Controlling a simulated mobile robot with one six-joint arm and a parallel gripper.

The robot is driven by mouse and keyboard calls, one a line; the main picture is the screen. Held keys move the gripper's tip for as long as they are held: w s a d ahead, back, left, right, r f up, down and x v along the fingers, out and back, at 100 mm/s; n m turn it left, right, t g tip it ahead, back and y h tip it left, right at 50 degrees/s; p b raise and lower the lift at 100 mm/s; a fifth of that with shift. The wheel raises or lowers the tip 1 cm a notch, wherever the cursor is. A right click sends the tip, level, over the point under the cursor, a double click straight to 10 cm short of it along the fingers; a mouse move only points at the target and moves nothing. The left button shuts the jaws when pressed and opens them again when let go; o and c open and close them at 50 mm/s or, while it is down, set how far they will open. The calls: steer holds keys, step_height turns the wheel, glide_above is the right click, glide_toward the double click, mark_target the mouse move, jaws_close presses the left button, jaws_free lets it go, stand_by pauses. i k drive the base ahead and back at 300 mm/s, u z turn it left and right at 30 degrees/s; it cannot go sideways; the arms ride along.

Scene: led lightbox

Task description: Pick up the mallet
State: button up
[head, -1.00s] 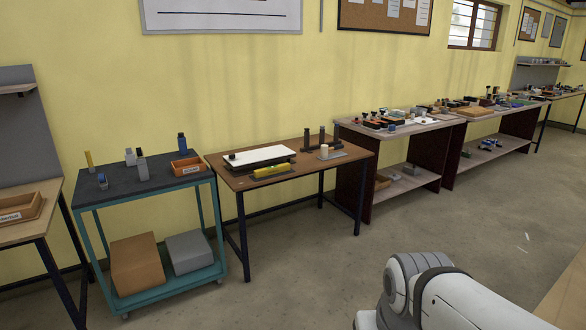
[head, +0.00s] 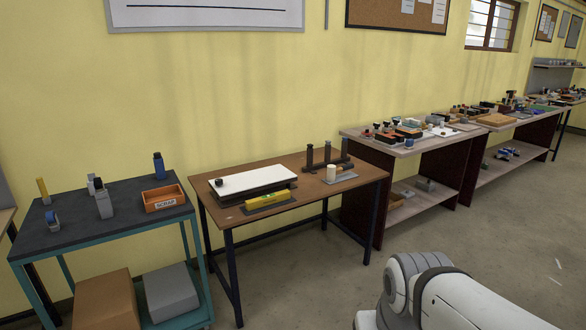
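A pale upright cylinder (head: 331,174) with what looks like a short tan handle beside it is on a grey mat (head: 344,179), at the right end of the brown table (head: 226,214). It may be the mallet, but it is too small to be sure. My gripper is not in view; only a white part of my arm shows at the lower right, far from the table.
On the same table are a white-topped board (head: 250,181) and a yellow block-like tool (head: 268,199). A teal cart (head: 115,234) with an orange scrap bin (head: 164,199) stands at left. Cluttered benches (head: 408,151) run along the wall at right. Grey floor (head: 310,285) in front is clear.

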mark_target(332, 170)
steer(key=i, duration=1.3)
steer(key=u, duration=0.05)
